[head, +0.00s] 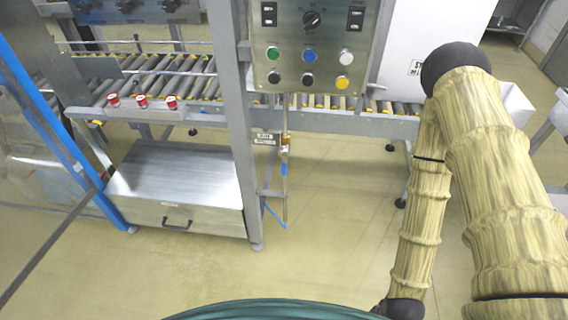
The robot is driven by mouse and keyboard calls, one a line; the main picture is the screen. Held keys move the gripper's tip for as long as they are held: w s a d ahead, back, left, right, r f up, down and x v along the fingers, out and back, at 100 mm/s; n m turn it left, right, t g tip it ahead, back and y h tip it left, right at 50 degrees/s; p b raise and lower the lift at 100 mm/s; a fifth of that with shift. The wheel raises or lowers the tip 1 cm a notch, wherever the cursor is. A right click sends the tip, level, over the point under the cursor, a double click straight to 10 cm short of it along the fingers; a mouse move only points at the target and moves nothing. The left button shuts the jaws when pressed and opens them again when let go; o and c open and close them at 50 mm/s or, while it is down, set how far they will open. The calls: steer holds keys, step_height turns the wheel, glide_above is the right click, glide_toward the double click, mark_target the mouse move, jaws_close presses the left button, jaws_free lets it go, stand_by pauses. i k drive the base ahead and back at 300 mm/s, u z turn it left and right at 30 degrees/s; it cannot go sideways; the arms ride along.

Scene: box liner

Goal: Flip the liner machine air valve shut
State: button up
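A thin vertical air line (285,185) runs down beside the grey upright post of the liner machine, below the button panel. A small brass-coloured fitting (286,138) sits on it next to a small label plate (267,139) too small to read surely. A slanting blue piece (274,216) is at the line's lower end; I cannot tell whether it is a handle or tubing. The valve's lever position is too small to tell. My arm, in a tan patterned sleeve, bends at the right, apart from the line. My gripper is not in view.
The control panel (312,50) with coloured buttons hangs above the air line. A roller conveyor (200,80) crosses behind, with red buttons (142,101) at its front. A steel drawer cabinet (178,185) stands left of the post (234,120). The floor (330,220) right of the post is clear.

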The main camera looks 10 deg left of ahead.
mark_target(284, 151)
steer(key=u, duration=1.45)
steer(key=k, duration=0.85)
steer(key=z, duration=0.3)
